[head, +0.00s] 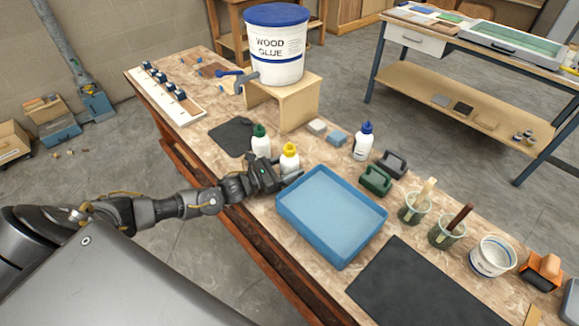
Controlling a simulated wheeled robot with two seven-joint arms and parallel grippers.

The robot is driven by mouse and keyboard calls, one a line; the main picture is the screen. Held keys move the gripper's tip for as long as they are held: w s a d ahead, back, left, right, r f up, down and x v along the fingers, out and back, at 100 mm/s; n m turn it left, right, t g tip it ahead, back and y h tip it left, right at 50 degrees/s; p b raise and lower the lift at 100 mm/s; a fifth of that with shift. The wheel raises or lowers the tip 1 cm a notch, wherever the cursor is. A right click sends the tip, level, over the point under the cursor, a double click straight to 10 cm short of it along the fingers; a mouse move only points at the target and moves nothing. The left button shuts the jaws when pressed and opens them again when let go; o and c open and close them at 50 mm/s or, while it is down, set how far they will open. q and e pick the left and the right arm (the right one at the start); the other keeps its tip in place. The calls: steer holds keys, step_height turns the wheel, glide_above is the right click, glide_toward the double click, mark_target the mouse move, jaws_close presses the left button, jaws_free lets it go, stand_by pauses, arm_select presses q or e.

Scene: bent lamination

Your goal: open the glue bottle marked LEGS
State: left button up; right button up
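Three white glue bottles stand on the workbench: a green-capped bottle (260,143), a yellow-capped bottle (290,158) and a blue-capped bottle (363,142). Their labels are too small to read, so I cannot tell which is marked LEGS. All three caps appear to be on. My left gripper (285,174) is low at the near side of the yellow-capped bottle and hides its lower part. I cannot tell whether its fingers touch or surround the bottle. My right gripper is out of view.
A blue tray (378,212) lies just right of my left gripper. A wood glue bucket (276,50) stands on a small wooden stand (299,103) behind. Green and black clamp-like blocks, brush jars (447,232), a white tub (492,257) and a dark mat (408,290) fill the right.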

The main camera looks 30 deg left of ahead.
arm_select(q)
steer(key=c, duration=0.7)
steer(key=shift+r, duration=0.15)
steer(key=shift+r, duration=0.2)
step_height(320, 180, up, 2)
steer(key=shift+r+b, duration=0.15)
steer(key=shift+b, duration=0.7)
steer(key=s+a+r, duration=0.1)
steer(key=r, duration=0.1)
steer(key=s+a+r, duration=0.1)
steer(key=r, duration=0.1)
steer(key=s+a+r+b, duration=0.1)
steer(key=s, duration=0.1)
steer(key=shift+r, duration=0.4)
steer(key=shift+s+a+r+b, duration=0.4)
steer(key=shift+s+a+r, duration=0.4)
steer(key=shift+s, duration=0.4)
steer(key=shift+s+a+r+b, duration=0.4)
steer(key=shift+s+a+r, duration=0.25)
steer(key=shift+s+a, duration=0.45)
steer(key=shift+s+a+r+b, duration=0.4)
steer(key=shift+s+a+r, duration=0.35)
steer(key=shift+s, duration=0.55)
